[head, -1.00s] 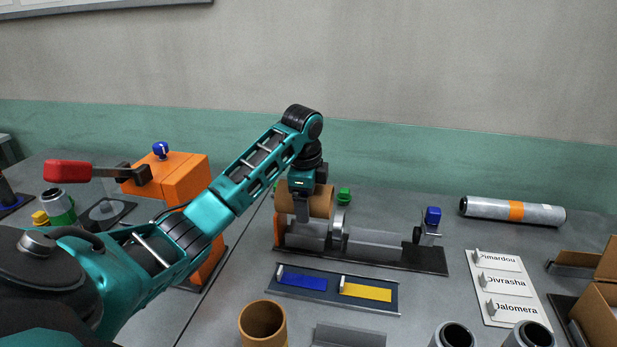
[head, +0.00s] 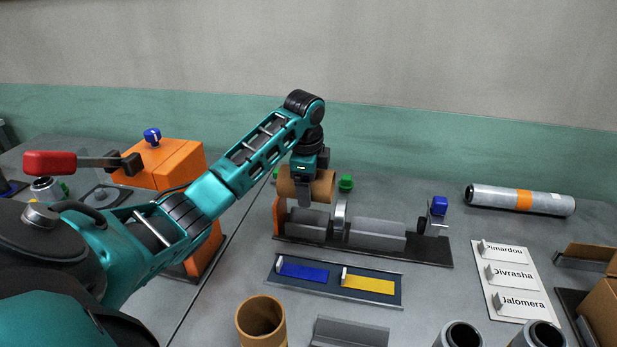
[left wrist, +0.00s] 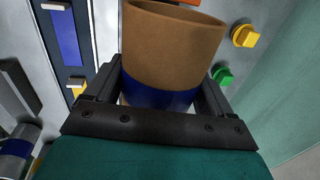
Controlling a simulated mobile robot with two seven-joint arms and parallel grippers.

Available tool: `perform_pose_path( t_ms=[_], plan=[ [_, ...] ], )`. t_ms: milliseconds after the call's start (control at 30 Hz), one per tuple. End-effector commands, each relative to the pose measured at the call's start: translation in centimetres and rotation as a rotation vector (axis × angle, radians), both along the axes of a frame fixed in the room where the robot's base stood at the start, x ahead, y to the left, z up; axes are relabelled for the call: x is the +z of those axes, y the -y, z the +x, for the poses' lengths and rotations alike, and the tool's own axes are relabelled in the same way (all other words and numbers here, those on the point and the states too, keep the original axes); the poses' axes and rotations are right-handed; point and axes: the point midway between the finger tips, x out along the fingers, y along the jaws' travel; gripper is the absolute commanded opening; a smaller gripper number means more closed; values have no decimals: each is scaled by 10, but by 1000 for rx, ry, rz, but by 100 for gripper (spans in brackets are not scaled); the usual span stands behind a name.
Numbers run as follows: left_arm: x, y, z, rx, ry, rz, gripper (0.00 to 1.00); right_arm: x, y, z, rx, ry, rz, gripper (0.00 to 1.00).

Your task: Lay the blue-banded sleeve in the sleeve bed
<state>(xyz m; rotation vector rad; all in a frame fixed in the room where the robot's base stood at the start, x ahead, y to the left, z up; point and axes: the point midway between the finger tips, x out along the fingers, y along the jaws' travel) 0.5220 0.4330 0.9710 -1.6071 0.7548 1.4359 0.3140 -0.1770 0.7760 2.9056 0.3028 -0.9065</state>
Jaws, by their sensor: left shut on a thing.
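The blue-banded sleeve is a brown tube (head: 322,188) with a blue band (left wrist: 158,97), which shows in the left wrist view. My left gripper (head: 305,188) is shut on it, with a finger on each side of the band in the left wrist view. In the head view the sleeve lies roughly level above the left grey trough (head: 303,225) of the winder, beside its orange end plate (head: 279,216). This trough looks like the sleeve bed; whether the sleeve touches it I cannot tell. My right gripper is not in view.
A disc (head: 341,218) stands between the left trough and a longer grey block (head: 375,235). A blue knob (head: 440,204) is at the winder's right end. A tray with blue and yellow strips (head: 335,284) and a brown upright tube (head: 261,322) are in front.

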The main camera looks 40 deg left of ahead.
Motion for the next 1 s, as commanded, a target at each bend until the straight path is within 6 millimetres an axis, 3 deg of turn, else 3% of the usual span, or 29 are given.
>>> perform_pose_path(
  t_ms=[200,433,1000],
  plan=[
    [-33,0,-1,0,-4,0,54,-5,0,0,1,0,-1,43],
    [-55,0,0,0,-1,0,54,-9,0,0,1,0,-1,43],
    [-62,0,0,0,0,0,54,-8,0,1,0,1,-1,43]
  ],
)
